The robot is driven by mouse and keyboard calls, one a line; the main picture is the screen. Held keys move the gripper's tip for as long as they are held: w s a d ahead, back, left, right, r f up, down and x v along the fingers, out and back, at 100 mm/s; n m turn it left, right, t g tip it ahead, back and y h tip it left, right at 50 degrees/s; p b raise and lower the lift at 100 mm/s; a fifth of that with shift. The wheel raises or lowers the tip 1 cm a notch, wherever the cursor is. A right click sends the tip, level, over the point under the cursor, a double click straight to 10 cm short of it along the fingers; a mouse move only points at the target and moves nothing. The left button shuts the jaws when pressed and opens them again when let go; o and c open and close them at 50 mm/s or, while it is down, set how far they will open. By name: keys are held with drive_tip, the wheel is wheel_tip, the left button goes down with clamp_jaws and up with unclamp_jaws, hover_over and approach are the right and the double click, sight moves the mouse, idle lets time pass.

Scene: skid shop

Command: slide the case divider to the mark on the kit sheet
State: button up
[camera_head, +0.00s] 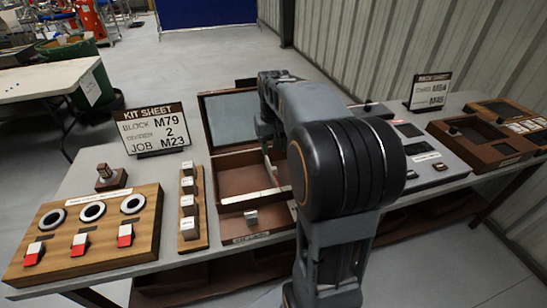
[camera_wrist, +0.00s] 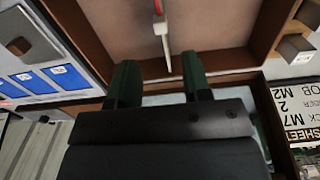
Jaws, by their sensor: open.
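The open case (camera_head: 225,160) stands on the bench with its lid up at the back. A pale strip (camera_head: 248,198) lies along the case's inner front. In the wrist view, a thin pale piece with a red part (camera_wrist: 161,38), which looks like the divider, stands in the brown case interior (camera_wrist: 105,25). My gripper (camera_wrist: 160,78) is open, its two dark green fingers just short of that piece and apart from it, with nothing between them. In the head view my arm hides the gripper and part of the case. The kit sheet (camera_head: 153,130) reads block M79, divider 2, job M23.
Left of the case are a rack of labelled blocks (camera_head: 188,208) and a wooden board (camera_head: 90,238) with rings and red-white pieces. Right are a grey tray (camera_head: 425,155) and a brown box (camera_head: 480,145).

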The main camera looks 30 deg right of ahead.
drive_tip(key=shift+r, duration=2.35)
drive_tip(key=s+a+n+t+p, duration=0.3)
drive_tip(key=s+a+p, duration=0.5)
drive_tip(key=s+a, duration=0.5)
drive_tip(key=shift+a+f+t, duration=0.3)
drive_tip(key=shift+a, duration=0.05)
